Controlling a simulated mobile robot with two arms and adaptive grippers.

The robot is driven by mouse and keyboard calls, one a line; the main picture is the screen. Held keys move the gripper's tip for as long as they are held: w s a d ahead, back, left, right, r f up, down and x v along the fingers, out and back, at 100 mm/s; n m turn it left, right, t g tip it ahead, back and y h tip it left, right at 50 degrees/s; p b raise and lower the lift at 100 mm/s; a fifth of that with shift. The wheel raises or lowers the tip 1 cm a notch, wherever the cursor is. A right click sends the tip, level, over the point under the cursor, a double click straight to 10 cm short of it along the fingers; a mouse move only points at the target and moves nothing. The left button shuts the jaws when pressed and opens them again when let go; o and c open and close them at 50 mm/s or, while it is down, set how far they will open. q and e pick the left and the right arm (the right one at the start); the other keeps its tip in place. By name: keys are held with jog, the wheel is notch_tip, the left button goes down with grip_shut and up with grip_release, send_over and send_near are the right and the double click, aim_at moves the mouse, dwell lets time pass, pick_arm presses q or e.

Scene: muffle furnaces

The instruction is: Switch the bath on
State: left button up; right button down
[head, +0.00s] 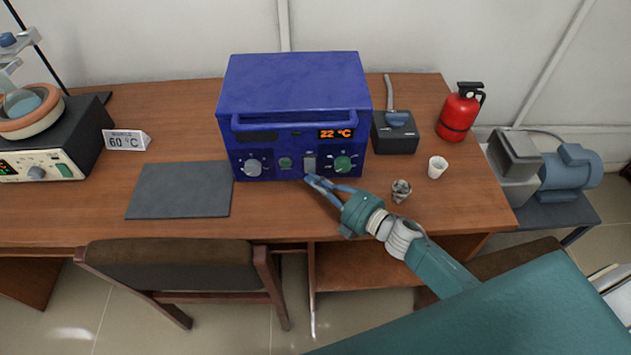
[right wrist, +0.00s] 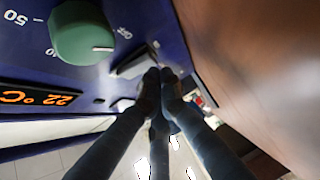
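The blue bath (head: 295,95) is a box with a front bar handle, standing on the wooden desk. Its orange display (head: 336,133) reads 22 °C and shows in the right wrist view (right wrist: 38,98). Its front has a grey switch (head: 310,163), a green knob (head: 342,163) and a silver knob (head: 252,167). In the right wrist view, the green knob (right wrist: 84,32) sits beside the grey switch (right wrist: 133,64), with "OFF" printed near. My right gripper (head: 311,180) is shut and empty, its fingertips (right wrist: 162,77) close to the switch; I cannot tell whether they touch. My left gripper is not in view.
A heating unit (head: 45,165) with a flask stands far left. A black box (head: 395,137), white cup (head: 437,167), metal cup (head: 401,190) and red extinguisher (head: 460,112) stand right. A chair (head: 180,265) is in front.

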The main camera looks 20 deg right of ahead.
jog(key=shift+f+b, duration=0.15)
jog(key=shift+b, duration=0.2)
jog(key=t+b, duration=0.1)
jog(key=b, duration=0.2)
jog(key=shift+w+d+n, duration=0.15)
jog(key=shift+w+n, duration=0.25)
jog(key=shift+s+f, duration=0.1)
jog(key=shift+f, duration=0.1)
jog(key=shift+s+d, duration=0.2)
jog(key=shift+s, duration=0.15)
jog(key=v, duration=0.7)
jog(key=shift+w+r, duration=0.1)
jog(key=shift+d, duration=0.1)
